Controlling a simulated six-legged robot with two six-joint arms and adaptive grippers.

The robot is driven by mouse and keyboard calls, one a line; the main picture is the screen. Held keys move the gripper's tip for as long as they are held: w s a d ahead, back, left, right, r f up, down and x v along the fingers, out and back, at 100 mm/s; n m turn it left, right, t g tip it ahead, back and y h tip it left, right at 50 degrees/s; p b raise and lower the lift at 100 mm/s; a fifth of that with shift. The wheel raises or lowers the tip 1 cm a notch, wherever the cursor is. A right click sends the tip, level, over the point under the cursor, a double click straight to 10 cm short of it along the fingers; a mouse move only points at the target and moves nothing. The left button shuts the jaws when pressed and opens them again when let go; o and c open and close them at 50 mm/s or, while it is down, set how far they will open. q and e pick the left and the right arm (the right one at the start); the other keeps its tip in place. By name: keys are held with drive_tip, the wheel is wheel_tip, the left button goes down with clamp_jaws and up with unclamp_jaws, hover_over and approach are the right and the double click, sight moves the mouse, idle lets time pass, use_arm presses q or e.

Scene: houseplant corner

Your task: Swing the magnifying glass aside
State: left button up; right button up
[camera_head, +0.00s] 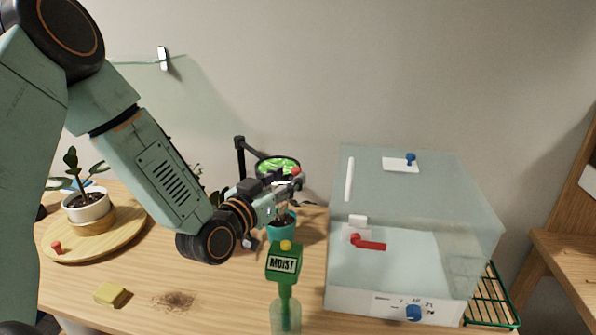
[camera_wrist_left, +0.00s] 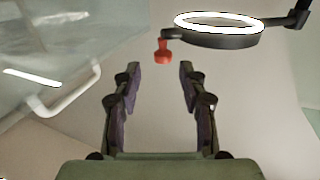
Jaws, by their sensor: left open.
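The magnifying glass (camera_head: 278,163) is a round lens in a dark rim on a black jointed arm and post, above a teal pot. Green shows through its lens. In the left wrist view the magnifying glass (camera_wrist_left: 225,41) is a black ring with a bright white band, at the upper right. A red knob (camera_wrist_left: 162,50) hangs on its near side; the knob also shows in the head view (camera_head: 296,171). My left gripper (camera_head: 288,186) is open and empty, close to the knob. In the wrist view the knob appears just beyond the gap between the fingers (camera_wrist_left: 160,76).
A clear box (camera_head: 410,210) with a red handle stands to the right. A green MOIST meter (camera_head: 284,264) stands in front of the teal pot (camera_head: 283,226). A potted plant (camera_head: 87,205) sits on a round wooden board (camera_head: 125,230) at left. A yellow sponge (camera_head: 110,295) lies in front.

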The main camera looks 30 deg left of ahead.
sight(295, 171)
use_arm(q)
drive_tip(key=w, duration=0.4)
drive_tip(key=shift+w+a+f, duration=0.1)
drive_tip(key=shift+a+f, duration=0.05)
drive_tip(key=shift+f, duration=0.15)
drive_tip(key=shift+w+d, duration=0.25)
drive_tip(key=shift+w, duration=0.2)
drive_tip(key=shift+d+r, duration=0.1)
drive_tip(key=shift+r, duration=0.15)
drive_tip(key=shift+a+f, duration=0.1)
drive_tip(key=shift+a, duration=0.1)
drive_tip(key=shift+c, duration=0.3)
drive_tip(key=shift+w+f, duration=0.1)
drive_tip(key=shift+w, duration=0.05)
drive_tip(key=shift+c, duration=1.3)
drive_tip(key=shift+d, duration=0.1)
drive_tip(key=c, duration=0.3)
clamp_jaws()
